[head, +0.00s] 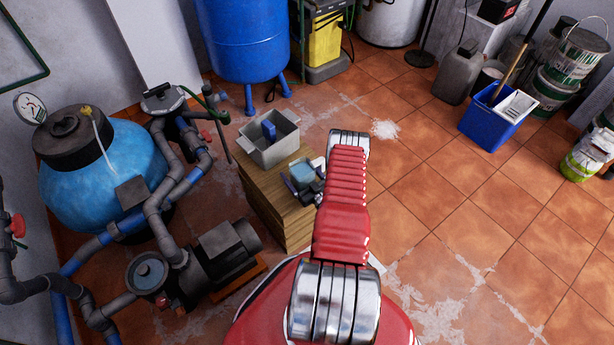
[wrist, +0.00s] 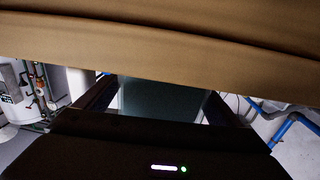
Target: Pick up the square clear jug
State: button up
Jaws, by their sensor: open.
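The square clear jug (head: 303,173) shows as a small pale teal block above the wooden box, partly hidden by my gripper and red arm. My gripper (head: 300,181) is dark and is at the jug. In the wrist view my gripper (wrist: 158,90) is open, with one dark finger on each side of the teal, see-through jug (wrist: 160,102). The jug lies between the fingers. I cannot tell whether either finger touches it. Its lower part is hidden in both views.
The wooden box (head: 297,228) carries a grey tub (head: 281,150) with a blue object (head: 269,130) inside, just left of my gripper. A pump (head: 222,255) and pipes stand further left. A blue bucket (head: 490,125) stands right; the tiled floor between is clear.

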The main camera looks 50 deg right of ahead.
jog(key=shift+w+d, duration=0.1)
jog(key=shift+w, duration=0.4)
jog(key=c, duration=1.2)
